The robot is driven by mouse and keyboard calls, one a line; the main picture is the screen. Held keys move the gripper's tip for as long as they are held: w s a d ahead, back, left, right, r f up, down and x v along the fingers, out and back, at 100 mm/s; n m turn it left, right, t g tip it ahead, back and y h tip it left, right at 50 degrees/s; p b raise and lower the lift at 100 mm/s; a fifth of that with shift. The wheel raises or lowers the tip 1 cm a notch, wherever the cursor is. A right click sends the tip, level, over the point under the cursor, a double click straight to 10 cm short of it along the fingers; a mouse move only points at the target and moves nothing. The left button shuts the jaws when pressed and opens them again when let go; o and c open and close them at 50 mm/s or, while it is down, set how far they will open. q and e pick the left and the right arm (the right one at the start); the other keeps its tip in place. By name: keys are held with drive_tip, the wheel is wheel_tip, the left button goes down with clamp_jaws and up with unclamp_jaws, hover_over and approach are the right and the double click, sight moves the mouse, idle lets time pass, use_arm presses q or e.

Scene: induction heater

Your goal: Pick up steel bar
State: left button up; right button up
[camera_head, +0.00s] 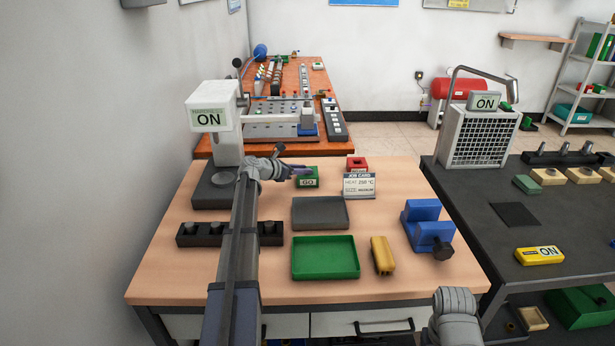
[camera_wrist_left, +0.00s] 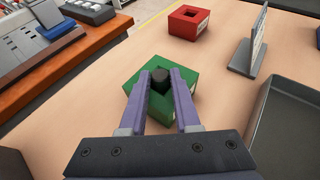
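A dark, round-topped bar (camera_wrist_left: 160,80), which I take for the steel bar, stands upright in the green GO block (camera_wrist_left: 133,92). The block also shows at the back of the wooden table in the head view (camera_head: 307,181). My left gripper (camera_wrist_left: 161,74) is over the block. Its two purple fingers lie on either side of the bar's top, with no clear gap. In the head view the left gripper (camera_head: 300,170) reaches the block from the left, and the bar is hard to make out there. My right gripper is not in view; only a grey part of my right arm shows at the bottom.
Close by are a red block (camera_head: 357,163), a job card (camera_head: 359,185) and a grey tray (camera_head: 320,226). A green tray (camera_head: 325,272), yellow piece (camera_head: 382,256) and blue vise (camera_head: 424,222) stand nearer. A white marker machine (camera_head: 213,118) is at left.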

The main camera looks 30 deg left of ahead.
use_arm(q)
clamp_jaws()
drive_tip(key=shift+r, duration=0.15)
idle(0.4)
wheel_tip(320, 180, up, 10)
drive_tip(key=p, duration=1)
